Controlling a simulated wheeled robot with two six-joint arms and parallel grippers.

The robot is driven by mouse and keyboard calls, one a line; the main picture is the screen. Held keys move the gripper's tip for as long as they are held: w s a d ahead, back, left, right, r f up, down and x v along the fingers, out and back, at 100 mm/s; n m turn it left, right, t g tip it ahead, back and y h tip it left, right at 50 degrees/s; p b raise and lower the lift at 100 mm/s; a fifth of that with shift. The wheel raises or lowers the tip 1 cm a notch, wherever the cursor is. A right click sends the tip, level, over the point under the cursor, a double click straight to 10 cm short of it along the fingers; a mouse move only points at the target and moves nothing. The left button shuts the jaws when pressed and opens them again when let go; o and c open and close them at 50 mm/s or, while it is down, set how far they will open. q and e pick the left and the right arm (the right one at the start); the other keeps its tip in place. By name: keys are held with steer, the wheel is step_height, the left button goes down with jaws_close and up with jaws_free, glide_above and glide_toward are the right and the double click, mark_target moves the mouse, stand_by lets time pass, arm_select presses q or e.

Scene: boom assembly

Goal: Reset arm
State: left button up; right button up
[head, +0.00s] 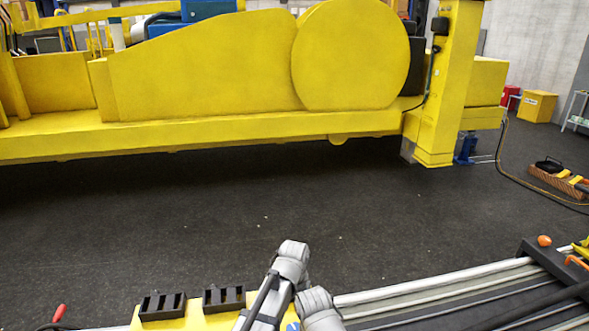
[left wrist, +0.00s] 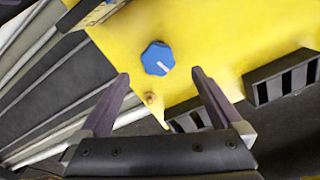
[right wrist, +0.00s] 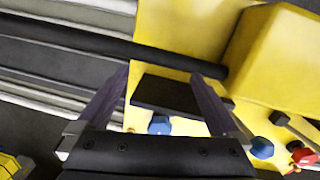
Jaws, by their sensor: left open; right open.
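In the left wrist view my left gripper (left wrist: 160,82) is open and empty above a yellow panel (left wrist: 225,35). A blue knob (left wrist: 158,58) on that panel shows just beyond and between the fingertips, apart from them. In the right wrist view my right gripper (right wrist: 162,72) is open, with a black block (right wrist: 165,95) on a yellow surface (right wrist: 180,25) seen between its fingers. A blue knob (right wrist: 160,125) lies nearer the palm, and another (right wrist: 262,147) is to the right. In the head view my grey arm links (head: 290,265) show at the bottom centre; the fingers cannot be made out there.
A large yellow machine (head: 200,65) spans the back. Black slotted holders (head: 163,306) stand on the yellow panel. Metal rails (head: 440,285) run to the right, with an orange knob (head: 544,241) near their end. The dark floor (head: 200,210) between is clear.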

mark_target(295, 330)
arm_select(q)
step_height(295, 330, down, 7)
steer(key=b, duration=0.6)
steer(key=shift+d+r, duration=0.1)
arm_select(e)
step_height(295, 330, down, 7)
steer(key=shift+r, duration=0.15)
arm_select(q)
steer(key=shift+r, duration=0.15)
arm_select(e)
steer(key=shift+r, duration=0.1)
